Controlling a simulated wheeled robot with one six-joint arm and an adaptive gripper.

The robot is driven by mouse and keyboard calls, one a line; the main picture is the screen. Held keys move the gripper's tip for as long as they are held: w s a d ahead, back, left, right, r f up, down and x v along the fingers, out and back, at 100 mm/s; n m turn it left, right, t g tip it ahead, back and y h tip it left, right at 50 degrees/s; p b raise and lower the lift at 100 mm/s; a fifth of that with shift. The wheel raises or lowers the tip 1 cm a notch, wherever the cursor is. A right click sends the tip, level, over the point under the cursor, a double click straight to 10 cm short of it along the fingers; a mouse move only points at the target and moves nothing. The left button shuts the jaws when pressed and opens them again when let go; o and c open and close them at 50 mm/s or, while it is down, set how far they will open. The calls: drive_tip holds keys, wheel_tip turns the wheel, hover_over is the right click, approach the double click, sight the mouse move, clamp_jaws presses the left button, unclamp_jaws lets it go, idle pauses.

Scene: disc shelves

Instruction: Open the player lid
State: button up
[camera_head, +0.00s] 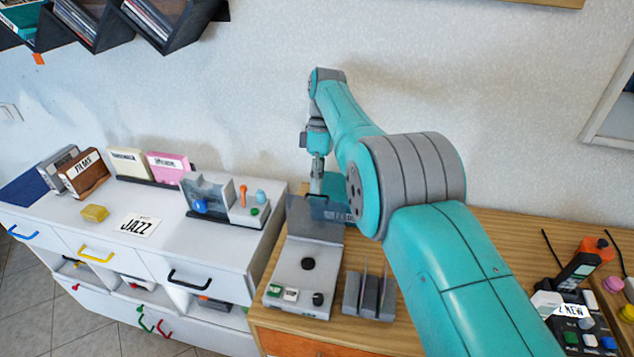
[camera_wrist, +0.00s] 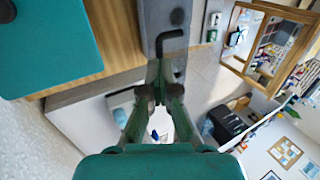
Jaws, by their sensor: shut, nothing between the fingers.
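The player (camera_head: 318,232) is a long grey box on the wooden cabinet, with a round black knob and several small buttons near its front. A dark see-through panel, seemingly its lid (camera_head: 335,213), shows at the player's far end; I cannot tell its angle.
A grey rack (camera_head: 368,298) with thin upright discs or cases stands right of the player. A white drawer unit (camera_head: 190,240) with a small device (camera_head: 225,203) is to the left. A black panel with buttons (camera_head: 588,330) is at right. The wall is close behind.

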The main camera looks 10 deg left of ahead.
drive_tip(key=o, duration=0.6)
drive_tip(key=shift+x, duration=1.1)
drive_tip(key=shift+w+a, duration=0.1)
drive_tip(key=shift+a, duration=0.15)
drive_tip(key=shift+w+d+r, duration=0.1)
drive_tip(key=shift+r, duration=0.1)
